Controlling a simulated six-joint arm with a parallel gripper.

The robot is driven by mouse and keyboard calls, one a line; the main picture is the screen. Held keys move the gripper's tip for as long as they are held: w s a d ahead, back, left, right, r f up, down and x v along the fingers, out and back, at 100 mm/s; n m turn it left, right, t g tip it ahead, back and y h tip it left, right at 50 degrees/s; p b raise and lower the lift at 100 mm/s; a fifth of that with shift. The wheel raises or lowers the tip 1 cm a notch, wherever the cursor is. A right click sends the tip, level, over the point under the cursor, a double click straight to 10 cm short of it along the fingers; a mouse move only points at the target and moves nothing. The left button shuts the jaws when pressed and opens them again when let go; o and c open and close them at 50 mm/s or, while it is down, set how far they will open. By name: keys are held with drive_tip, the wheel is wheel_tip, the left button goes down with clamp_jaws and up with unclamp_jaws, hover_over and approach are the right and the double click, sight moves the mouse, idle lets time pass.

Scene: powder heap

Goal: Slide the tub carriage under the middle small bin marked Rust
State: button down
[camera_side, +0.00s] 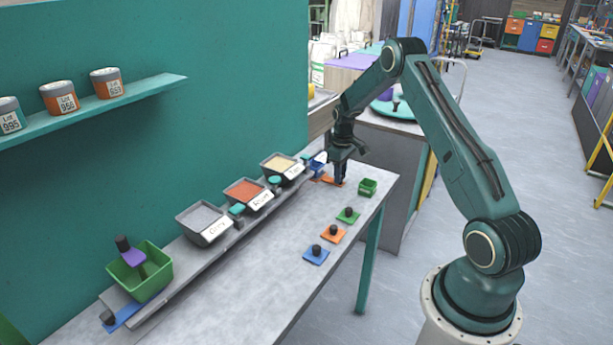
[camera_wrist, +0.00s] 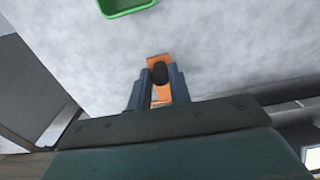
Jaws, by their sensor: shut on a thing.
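My gripper (camera_side: 339,181) is at the far right end of the bench. It is shut on the black knob (camera_wrist: 158,73) of an orange plate, seen between my fingers in the wrist view. The orange plate (camera_side: 323,179) lies low beside a small blue tub (camera_side: 318,165) at the right end of the rail; I cannot tell whether they are joined. The middle bin (camera_side: 243,191) holds rust-red powder, and its front label is too small to read surely. It stands to the left of my gripper, between a grey-powder bin (camera_side: 203,219) and a yellow-powder bin (camera_side: 278,162).
A green tub (camera_side: 155,285) with a purple tool (camera_side: 133,258) stands at the rail's left end. A small green box (camera_side: 368,187) is right of my gripper. Green, orange and blue knobbed plates (camera_side: 333,234) lie along the bench front. The bench between them and the rail is clear.

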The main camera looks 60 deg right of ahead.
drive_tip(key=shift+w+a, duration=0.1)
drive_tip(key=shift+a, duration=14.95)
drive_tip(key=c, duration=1.4)
unclamp_jaws()
drive_tip(key=shift+r, duration=0.15)
wheel_tip(320, 180, up, 7)
drive_tip(key=shift+r, duration=0.15)
